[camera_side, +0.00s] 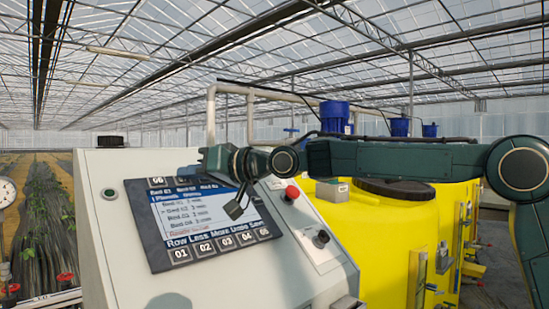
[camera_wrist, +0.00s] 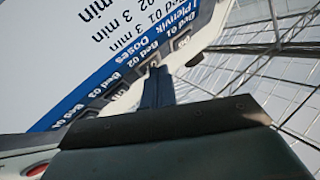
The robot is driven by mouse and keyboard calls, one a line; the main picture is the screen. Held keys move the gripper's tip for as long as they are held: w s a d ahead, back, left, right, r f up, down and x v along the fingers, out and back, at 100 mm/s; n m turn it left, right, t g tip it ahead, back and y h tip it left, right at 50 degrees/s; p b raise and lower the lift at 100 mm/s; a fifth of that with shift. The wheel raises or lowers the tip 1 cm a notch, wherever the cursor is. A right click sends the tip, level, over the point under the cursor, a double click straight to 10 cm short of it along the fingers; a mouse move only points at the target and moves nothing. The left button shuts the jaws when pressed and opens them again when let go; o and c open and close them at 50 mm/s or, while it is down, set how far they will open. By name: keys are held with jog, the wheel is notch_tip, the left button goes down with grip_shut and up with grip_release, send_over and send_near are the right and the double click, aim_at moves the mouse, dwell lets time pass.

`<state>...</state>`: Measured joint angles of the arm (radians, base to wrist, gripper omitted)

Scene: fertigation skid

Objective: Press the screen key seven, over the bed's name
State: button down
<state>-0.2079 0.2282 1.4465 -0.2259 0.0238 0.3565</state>
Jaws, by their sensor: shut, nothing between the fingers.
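The grey control panel holds a screen (camera_side: 195,215) with a blue header band and a bed list. Numbered keys run along its lower edge, and another row runs along its upper edge. At the upper left is the key marked 06 (camera_side: 157,181). The key to its right, over the name Bed 02 (camera_side: 184,181), has a legend too small to read. My gripper (camera_side: 204,168) is shut and empty at the upper edge. In the wrist view its tip (camera_wrist: 157,75) overlaps the key by Bed 02 (camera_wrist: 150,50), hiding most of it. I cannot tell whether it touches.
A red button (camera_side: 292,193) and a black knob (camera_side: 321,238) sit right of the screen. A black cap (camera_side: 110,141) stands on the panel's top. Yellow tanks (camera_side: 390,230) with blue motors stand behind at the right.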

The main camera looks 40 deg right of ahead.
jog(key=shift+s, duration=0.1)
jog(key=shift+s+r, duration=0.45)
jog(key=shift+r, duration=0.05)
jog(key=shift+r, duration=0.1)
dwell(0.4)
jog(key=shift+s+r, duration=1.65)
jog(key=shift+r, duration=0.1)
jog(key=s+d+f+g+h, duration=0.2)
jog(key=s+d+f, duration=0.4)
jog(key=s+f, duration=0.3)
jog(key=s+d+f+g+h, duration=0.2)
jog(key=s+d+f+g, duration=0.2)
jog(key=s+f, duration=0.6)
jog(key=s+d+f+g+h, duration=0.3)
jog(key=s+d+f, duration=0.5)
jog(key=s, duration=1)
jog(key=shift+d+f+m, duration=0.25)
jog(key=shift+f+m, duration=0.05)
jog(key=shift+f, duration=0.5)
